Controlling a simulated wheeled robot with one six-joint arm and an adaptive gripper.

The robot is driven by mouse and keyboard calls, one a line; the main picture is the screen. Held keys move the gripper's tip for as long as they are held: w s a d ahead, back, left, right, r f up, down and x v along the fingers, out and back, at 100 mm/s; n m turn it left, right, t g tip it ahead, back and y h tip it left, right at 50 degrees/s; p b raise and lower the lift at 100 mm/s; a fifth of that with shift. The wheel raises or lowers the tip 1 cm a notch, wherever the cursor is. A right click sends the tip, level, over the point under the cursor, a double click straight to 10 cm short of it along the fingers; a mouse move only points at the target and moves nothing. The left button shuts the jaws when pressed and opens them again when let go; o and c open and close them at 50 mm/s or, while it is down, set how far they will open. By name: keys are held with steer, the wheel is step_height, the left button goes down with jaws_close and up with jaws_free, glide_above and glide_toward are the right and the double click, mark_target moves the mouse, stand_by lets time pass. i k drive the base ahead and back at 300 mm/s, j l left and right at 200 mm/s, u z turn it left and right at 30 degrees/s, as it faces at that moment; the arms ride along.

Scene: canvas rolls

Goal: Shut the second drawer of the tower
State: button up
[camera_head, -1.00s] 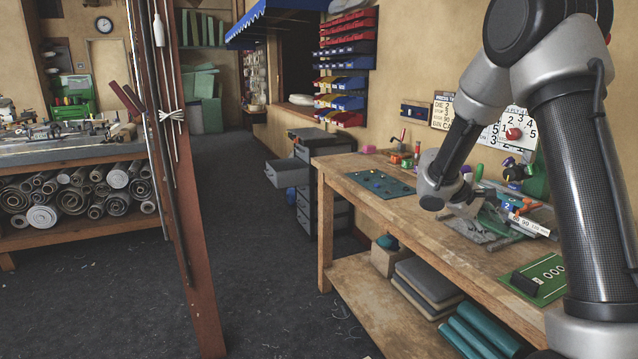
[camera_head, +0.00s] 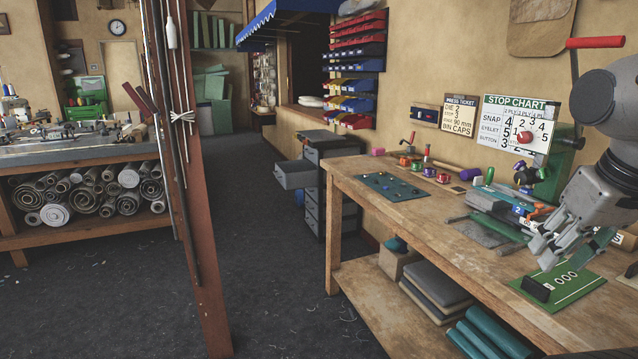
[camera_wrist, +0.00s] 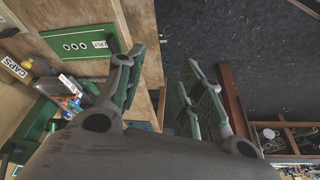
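The grey drawer tower (camera_head: 341,205) stands on the floor beyond the far end of the workbench. One drawer (camera_head: 295,175) sticks out to the left, just below the closed top drawer (camera_head: 311,155); it looks like the second from the top. The lower drawers look shut, though the bench hides part of them. My gripper (camera_head: 550,250) is far from the tower, above the near right part of the bench. In the wrist view, its two fingers (camera_wrist: 165,60) stand wide apart with nothing between them.
The wooden workbench (camera_head: 400,212) runs along the right wall, with a green counter board (camera_head: 575,285) and tools on it. A brown post (camera_head: 200,220) stands left of centre. Dark floor (camera_head: 270,260) lies clear between the post and the bench, leading towards the tower.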

mark_target(300, 173)
steer(key=i+j+u, duration=0.25)
steer(key=j, duration=0.25)
steer(key=i+j+u, duration=0.3)
steer(key=j, duration=0.15)
steer(key=i+j+u, duration=0.25)
steer(key=j, duration=0.2)
steer(key=i+j+u, duration=0.45)
steer(key=i+u, duration=0.6)
steer(key=i, duration=0.15)
steer(key=i+j, duration=0.1)
steer(key=i, duration=1.4)
steer(key=i+z, duration=0.45)
steer(key=i, duration=0.2)
steer(key=i+j+z, duration=0.15)
steer(key=i+z, duration=0.25)
steer(key=i, duration=0.25)
steer(key=i+l+z, duration=0.1)
steer(key=i+z, duration=0.15)
steer(key=z, duration=0.25)
steer(key=i+z, duration=0.25)
steer(key=z, duration=0.2)
steer(key=i+z, duration=0.2)
steer(key=z, duration=0.3)
steer(key=i+l+z, duration=0.15)
steer(key=i+z, duration=0.45)
steer(key=i, duration=0.2)
steer(key=i+l, duration=0.25)
steer(key=i, duration=0.05)
